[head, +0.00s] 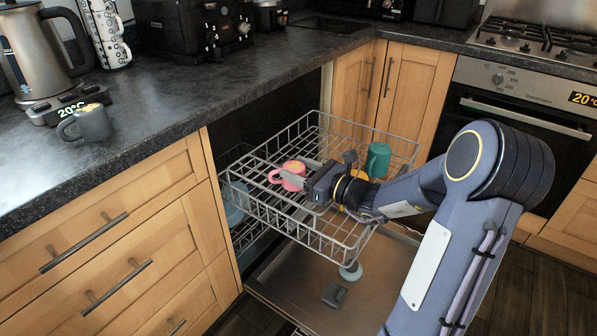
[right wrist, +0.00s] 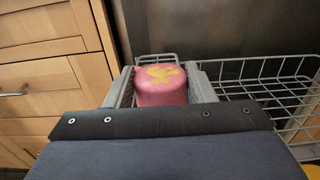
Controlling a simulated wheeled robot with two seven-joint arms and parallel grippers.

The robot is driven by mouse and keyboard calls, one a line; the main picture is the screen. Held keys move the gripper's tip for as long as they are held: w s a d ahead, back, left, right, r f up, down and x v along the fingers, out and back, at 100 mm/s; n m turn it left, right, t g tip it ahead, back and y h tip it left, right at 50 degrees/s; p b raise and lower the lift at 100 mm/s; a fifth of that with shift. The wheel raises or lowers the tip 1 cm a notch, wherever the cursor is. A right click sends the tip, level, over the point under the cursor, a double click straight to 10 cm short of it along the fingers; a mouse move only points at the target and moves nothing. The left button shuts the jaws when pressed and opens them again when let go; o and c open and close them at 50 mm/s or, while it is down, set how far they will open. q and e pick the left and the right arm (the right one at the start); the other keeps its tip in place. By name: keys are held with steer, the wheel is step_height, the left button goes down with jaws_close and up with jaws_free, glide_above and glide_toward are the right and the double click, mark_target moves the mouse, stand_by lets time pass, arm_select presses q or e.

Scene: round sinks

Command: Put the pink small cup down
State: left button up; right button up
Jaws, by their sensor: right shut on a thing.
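The pink small cup (head: 291,176) is at the upper dishwasher rack (head: 345,245), toward its left part, with a yellow mark on it. My right gripper (head: 303,180) is shut on the pink cup. In the right wrist view the cup (right wrist: 162,86) sits between the two grey fingers (right wrist: 166,92), its yellow-marked face toward the camera. I cannot tell whether the cup touches the rack's wires. My left gripper is not in view.
A teal cup (head: 378,160) stands in the rack's right part. The open dishwasher door (head: 300,272) lies below. On the counter (head: 170,110) are a dark grey cup (head: 93,124), a kettle (head: 32,50) and stacked patterned mugs (head: 106,38). Wooden drawers (head: 130,240) are at left.

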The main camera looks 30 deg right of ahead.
steer(key=shift+f, duration=0.15)
steer(key=o, duration=1.1)
